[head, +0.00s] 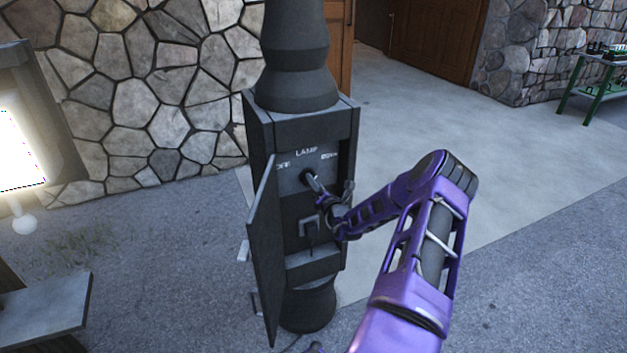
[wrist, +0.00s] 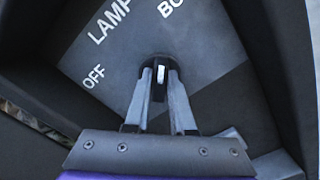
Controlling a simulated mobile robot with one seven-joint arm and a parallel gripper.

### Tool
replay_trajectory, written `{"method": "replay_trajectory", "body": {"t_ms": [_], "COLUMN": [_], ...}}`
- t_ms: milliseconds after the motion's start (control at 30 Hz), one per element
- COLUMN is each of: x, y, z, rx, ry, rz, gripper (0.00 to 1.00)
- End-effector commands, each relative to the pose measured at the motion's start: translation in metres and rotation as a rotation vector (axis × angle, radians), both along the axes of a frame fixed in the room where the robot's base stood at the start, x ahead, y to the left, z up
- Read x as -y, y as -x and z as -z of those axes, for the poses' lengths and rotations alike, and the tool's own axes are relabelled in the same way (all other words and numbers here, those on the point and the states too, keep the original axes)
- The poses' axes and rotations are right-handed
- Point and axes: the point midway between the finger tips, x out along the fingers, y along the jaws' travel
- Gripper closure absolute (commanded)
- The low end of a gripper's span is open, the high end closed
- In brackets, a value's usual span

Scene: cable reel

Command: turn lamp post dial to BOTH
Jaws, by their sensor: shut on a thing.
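The lamp post (head: 298,90) has an open box with a panel lettered LAMP, with OFF at the left and a second label at the right. The dark dial (head: 307,176) sits on this panel below LAMP. In the wrist view the dial (wrist: 158,66) shows a white mark, upright in the picture, below the gap between LAMP and the cut-off letters "BO". My gripper (head: 316,184) reaches in from the right. In the wrist view its two fingers (wrist: 160,78) are shut on the dial, one on each side, hiding its lower part.
The box's door (head: 262,255) hangs open on the left. A bracket-shaped fitting (head: 309,225) sits below the dial. The box's side walls (wrist: 272,60) stand close around the gripper. A green table (head: 597,80) is far right; pavement to the right is clear.

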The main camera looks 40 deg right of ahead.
Motion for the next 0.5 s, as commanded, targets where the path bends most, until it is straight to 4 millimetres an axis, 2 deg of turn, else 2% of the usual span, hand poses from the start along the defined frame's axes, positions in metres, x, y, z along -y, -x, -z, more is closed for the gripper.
{"method": "replay_trajectory", "body": {"t_ms": [500], "x": [0.0], "y": [0.0006], "z": [0.0018], "rx": [0.022], "ry": [-0.101], "rz": [-0.001], "gripper": [1.0]}}
